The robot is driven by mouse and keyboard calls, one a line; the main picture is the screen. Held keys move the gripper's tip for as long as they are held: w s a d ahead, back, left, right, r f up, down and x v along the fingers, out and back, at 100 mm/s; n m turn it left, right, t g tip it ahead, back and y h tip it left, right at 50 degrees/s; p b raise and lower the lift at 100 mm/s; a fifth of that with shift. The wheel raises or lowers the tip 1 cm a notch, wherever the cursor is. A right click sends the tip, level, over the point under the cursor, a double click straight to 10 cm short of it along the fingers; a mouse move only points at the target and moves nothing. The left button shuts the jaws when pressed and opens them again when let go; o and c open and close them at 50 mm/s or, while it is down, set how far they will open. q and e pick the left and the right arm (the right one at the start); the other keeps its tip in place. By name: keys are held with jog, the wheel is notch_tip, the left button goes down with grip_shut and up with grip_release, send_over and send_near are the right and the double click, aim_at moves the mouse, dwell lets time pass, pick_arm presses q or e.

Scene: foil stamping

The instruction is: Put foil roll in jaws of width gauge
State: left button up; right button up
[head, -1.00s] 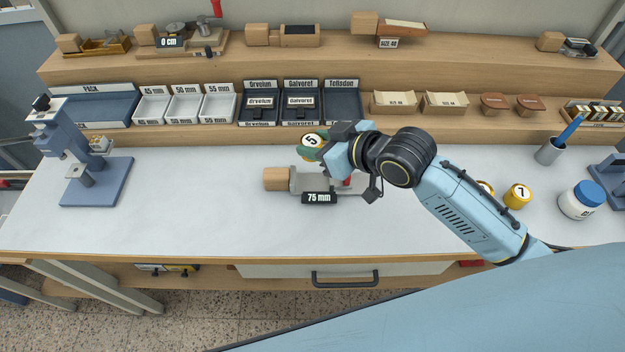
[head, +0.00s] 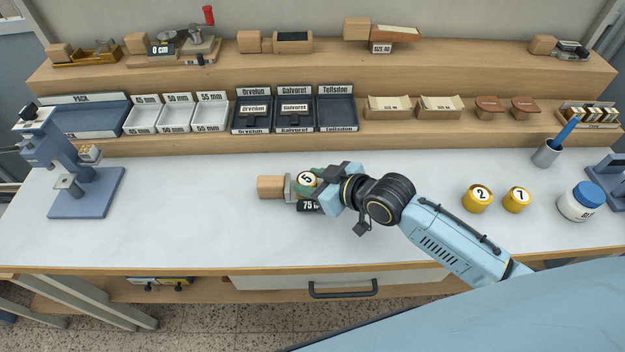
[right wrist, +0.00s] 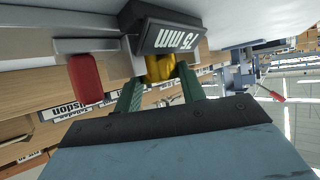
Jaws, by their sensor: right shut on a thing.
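The foil roll (head: 306,179), gold with a white label reading 5, is held in my right gripper (head: 318,181). In the right wrist view the gold roll (right wrist: 160,68) sits between the green fingers of the gripper (right wrist: 161,85). The width gauge (head: 289,187) lies on the bench, with a wooden block (head: 271,187) at its left end and a dark 75 mm display (head: 308,206). The roll is at the gauge, behind the display. My gripper hides much of the gauge, and I cannot tell whether the jaws touch the roll. My left gripper is out of view.
Two gold rolls marked 2 (head: 477,199) and 7 (head: 516,199) stand to the right, near a white jar with a blue lid (head: 579,202). A blue press (head: 75,170) stands at the left. Trays line the shelf (head: 216,139) behind.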

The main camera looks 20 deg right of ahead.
jog(key=shift+f, duration=0.1)
jog(key=o, duration=0.7)
jog(key=shift+s+d+r, duration=0.15)
jog(key=shift+s+r, duration=0.05)
jog(key=shift+r, duration=0.05)
jog(key=p+v, duration=0.1)
jog(key=v, duration=1)
jog(key=shift+s+p, duration=0.15)
jog(key=shift+p, duration=0.2)
jog(key=shift+d+r, duration=0.1)
